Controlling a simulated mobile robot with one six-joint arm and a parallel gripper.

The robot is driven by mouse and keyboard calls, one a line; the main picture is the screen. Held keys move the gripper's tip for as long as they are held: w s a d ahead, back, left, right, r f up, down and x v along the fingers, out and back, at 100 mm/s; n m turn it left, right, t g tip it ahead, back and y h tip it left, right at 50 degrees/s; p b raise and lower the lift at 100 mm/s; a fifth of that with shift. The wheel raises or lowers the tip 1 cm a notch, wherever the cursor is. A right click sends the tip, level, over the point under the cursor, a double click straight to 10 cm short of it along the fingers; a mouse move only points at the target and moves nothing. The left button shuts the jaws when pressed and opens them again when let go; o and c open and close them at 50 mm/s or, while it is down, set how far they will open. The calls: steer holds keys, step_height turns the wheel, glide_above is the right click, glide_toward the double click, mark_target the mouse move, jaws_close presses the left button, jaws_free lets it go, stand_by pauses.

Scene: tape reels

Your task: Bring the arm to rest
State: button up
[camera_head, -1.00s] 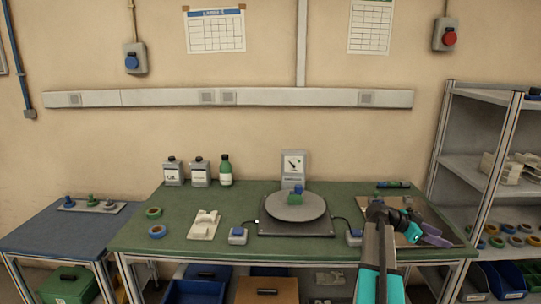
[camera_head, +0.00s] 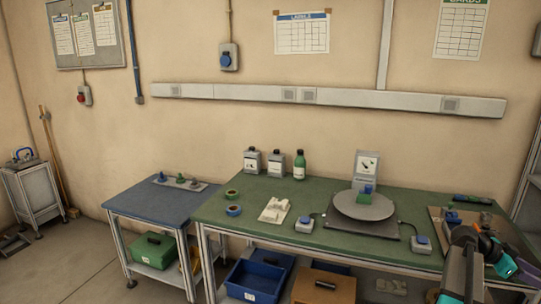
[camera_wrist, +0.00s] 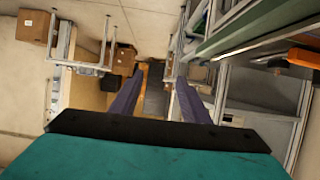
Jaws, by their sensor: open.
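My arm, dark with teal parts, stands at the lower right of the head view. My gripper (camera_head: 526,271) is at its end, by the right front edge of the green-topped bench (camera_head: 340,242). In the wrist view my gripper (camera_wrist: 155,85) shows two purple-grey fingers spread apart with nothing between them. The floor and furniture show far below and beyond the fingers.
A blue-topped table (camera_head: 165,208) stands left. Open floor (camera_head: 70,262) lies at the lower left.

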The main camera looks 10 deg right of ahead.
steer(key=w+a+f+n+t+y, duration=0.1)
steer(key=w+a+f+n, duration=0.25)
steer(key=a+f, duration=0.45)
steer(key=w+a+f+n+t+y, duration=0.1)
steer(key=w+a+f+n+y, duration=0.15)
steer(key=w+a+f, duration=0.6)
steer(key=s+a+f+n+t+y, duration=0.15)
steer(key=a+f+n, duration=0.45)
steer(key=a+f, duration=1.2)
steer(key=s+a+f+n+y, duration=0.2)
steer(key=s+a+f+n, duration=0.15)
steer(key=a+f, duration=0.4)
steer(key=s+a+f+n+y, duration=0.25)
steer(key=s+a+f, duration=0.2)
steer(key=a, duration=0.55)
steer(key=s+a+f+n+g+y, duration=0.1)
steer(key=s+a+f+n, duration=0.1)
steer(key=s+a, duration=0.4)
steer(key=s+a+f+n+g+y, duration=0.1)
steer(key=s+a+f+n, duration=0.2)
steer(key=s+a, duration=0.4)
steer(key=a+f, duration=0.1)
steer(key=a, duration=0.2)
steer(key=shift+s+g, duration=0.25)
steer(key=shift+g, duration=0.1)
steer(key=shift+c, duration=1.4)
